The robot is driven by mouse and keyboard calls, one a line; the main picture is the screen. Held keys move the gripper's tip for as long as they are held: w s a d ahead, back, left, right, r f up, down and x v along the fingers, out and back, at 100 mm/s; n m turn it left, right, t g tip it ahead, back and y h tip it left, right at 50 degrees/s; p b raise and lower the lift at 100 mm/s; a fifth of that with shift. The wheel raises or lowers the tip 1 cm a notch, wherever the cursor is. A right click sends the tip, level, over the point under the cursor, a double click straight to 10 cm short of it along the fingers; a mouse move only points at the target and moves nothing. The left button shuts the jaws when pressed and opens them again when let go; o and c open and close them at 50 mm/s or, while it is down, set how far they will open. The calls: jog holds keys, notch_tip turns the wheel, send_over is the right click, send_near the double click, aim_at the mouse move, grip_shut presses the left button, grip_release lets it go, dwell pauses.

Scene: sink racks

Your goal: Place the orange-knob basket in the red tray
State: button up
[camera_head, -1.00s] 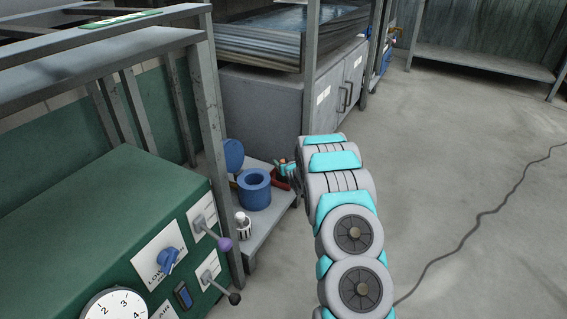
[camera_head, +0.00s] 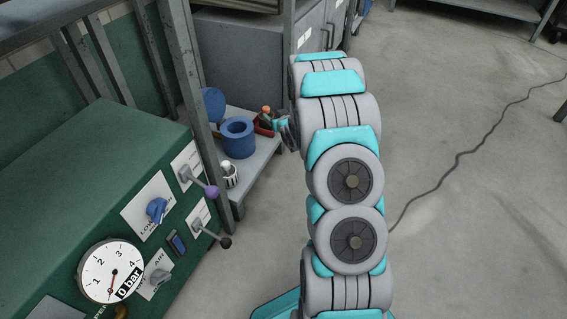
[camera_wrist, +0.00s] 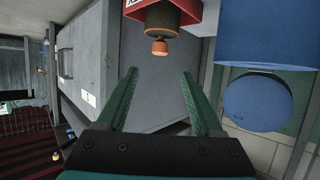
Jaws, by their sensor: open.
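The orange-knob basket (camera_wrist: 162,20) shows near the top of the wrist view, its knob pointing down in that rolled picture. It appears to sit in the red tray (camera_wrist: 211,12), whose edge shows behind and beside it. In the head view the orange knob (camera_head: 266,110) stands up at the red tray on the low shelf, partly hidden by my wrist. My gripper (camera_wrist: 158,73) is open and empty. Its green fingers are apart, just short of the knob and not touching it.
A blue cylinder (camera_head: 238,140) stands beside the tray, with a blue disc (camera_head: 213,103) behind it. A small white item (camera_head: 228,177) is at the shelf's front. A green control panel (camera_head: 90,190) is at left. Open floor (camera_head: 470,210) lies right.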

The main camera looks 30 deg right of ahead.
jog(key=s+a+r+g, duration=0.5)
jog(key=s+a, duration=0.2)
jog(key=s, duration=1.1)
jog(key=s+a+r+n+g+y, duration=0.1)
jog(key=s+a+r+g, duration=0.4)
jog(key=s, duration=1.3)
jog(key=s+a+r+g, duration=0.5)
jog(key=s+a, duration=0.6)
jog(key=s, duration=0.7)
notch_tip(320, 180, up, 2)
jog(key=shift+s+r+y, duration=0.15)
jog(key=shift+r+y, duration=0.1)
jog(key=shift+y, duration=0.05)
